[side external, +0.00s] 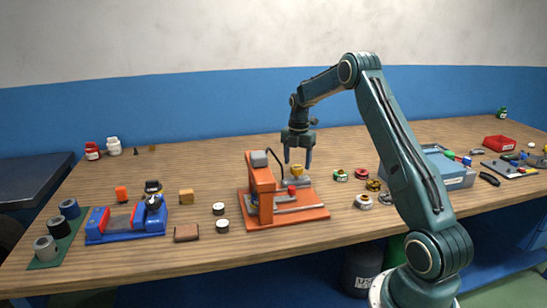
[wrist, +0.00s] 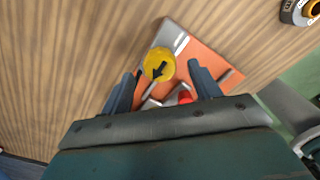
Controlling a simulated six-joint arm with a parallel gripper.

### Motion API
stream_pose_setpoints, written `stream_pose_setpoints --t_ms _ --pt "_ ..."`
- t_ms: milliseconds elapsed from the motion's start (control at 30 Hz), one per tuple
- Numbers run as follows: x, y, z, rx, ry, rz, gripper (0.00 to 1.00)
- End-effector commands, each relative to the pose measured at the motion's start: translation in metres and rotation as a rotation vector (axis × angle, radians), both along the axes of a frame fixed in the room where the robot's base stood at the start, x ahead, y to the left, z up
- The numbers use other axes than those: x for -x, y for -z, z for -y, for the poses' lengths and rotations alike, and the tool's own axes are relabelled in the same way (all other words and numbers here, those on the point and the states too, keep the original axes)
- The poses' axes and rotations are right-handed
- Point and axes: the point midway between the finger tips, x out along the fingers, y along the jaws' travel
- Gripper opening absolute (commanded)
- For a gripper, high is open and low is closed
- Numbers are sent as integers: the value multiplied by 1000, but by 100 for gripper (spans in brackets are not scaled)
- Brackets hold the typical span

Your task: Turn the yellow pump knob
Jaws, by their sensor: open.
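The yellow pump knob (side external: 297,169) is on the orange lift stand (side external: 318,216), toward the back of its base. In the wrist view the knob (wrist: 160,64) is round with a black arrow pointing to the lower left. My gripper (side external: 299,165) is above the stand with its fingers pointing down. In the wrist view my gripper (wrist: 165,82) is open, its two dark blue fingers spread to either side below the knob. Nothing is between the fingertips, and how high they are above the knob is hard to tell.
A red knob (side external: 292,189) is on the same stand, close to the yellow one. The stand's orange upright (side external: 262,190) rises to the left. Wooden table is bare behind the stand.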

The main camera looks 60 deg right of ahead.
Motion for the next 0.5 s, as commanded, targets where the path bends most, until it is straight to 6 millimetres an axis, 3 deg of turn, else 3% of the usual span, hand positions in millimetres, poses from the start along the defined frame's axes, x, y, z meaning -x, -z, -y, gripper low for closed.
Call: stream_pose_setpoints --t_ms 200,500 --pt "0 18 0 -1 0 0 62" --pt "0 23 0 0 0 0 62"
